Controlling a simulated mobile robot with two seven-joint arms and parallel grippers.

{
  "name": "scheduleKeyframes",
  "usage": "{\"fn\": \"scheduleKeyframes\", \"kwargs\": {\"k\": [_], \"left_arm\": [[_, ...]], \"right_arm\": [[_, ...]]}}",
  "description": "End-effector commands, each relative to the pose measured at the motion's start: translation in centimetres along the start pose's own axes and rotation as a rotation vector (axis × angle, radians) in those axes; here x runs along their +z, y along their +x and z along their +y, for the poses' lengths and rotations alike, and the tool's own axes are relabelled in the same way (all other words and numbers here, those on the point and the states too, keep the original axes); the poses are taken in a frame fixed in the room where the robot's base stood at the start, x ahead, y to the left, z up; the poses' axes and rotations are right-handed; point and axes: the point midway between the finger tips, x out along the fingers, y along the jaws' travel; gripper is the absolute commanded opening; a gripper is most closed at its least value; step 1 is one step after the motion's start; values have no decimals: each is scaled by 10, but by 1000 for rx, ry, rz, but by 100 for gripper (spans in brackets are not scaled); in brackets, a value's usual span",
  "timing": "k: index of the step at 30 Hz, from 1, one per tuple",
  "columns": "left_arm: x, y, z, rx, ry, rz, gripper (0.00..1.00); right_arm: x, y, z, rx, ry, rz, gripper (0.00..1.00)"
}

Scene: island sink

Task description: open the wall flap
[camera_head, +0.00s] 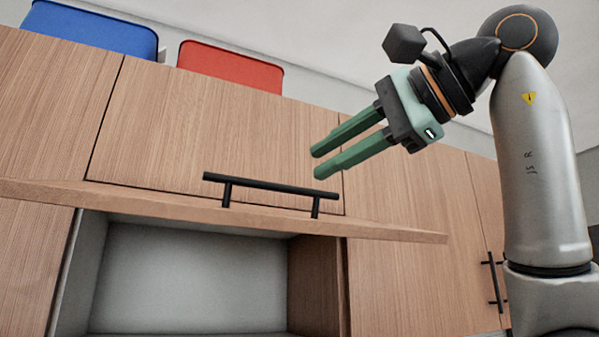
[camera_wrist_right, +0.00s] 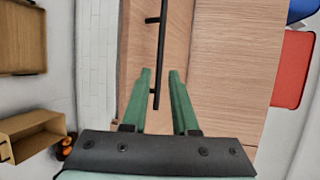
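The wall flap (camera_head: 130,198) is a wooden panel swung up and out, seen nearly edge-on in the head view. The open compartment (camera_head: 190,280) shows below it, grey inside and empty where visible. The flap's black bar handle (camera_head: 270,189) is on its upper side; it also shows in the wrist view (camera_wrist_right: 162,45). My right gripper (camera_head: 318,162) has green fingers parted, above the handle's right end. In the right wrist view, the handle's end lies in line with the gap between the fingertips (camera_wrist_right: 160,73), with nothing gripped. My left gripper is not in view.
A blue box (camera_head: 95,28) and a red box (camera_head: 230,66) stand on top of the cabinets. A neighbouring door with a black vertical handle (camera_head: 494,282) is at the right. Wooden open units (camera_wrist_right: 30,135) show at the left in the wrist view.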

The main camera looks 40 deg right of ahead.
Motion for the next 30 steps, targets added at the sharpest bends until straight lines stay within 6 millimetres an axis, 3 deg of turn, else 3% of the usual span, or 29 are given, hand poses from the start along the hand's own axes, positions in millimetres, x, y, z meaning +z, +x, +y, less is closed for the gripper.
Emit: {"fn": "scheduleKeyframes", "kwargs": {"k": [3,7,30], "left_arm": [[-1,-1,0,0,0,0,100],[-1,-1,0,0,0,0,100],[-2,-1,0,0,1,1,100]], "right_arm": [[0,-17,-1,-1,1,1,27],[0,-25,0,0,1,0,27],[0,-26,0,0,1,0,27]]}}
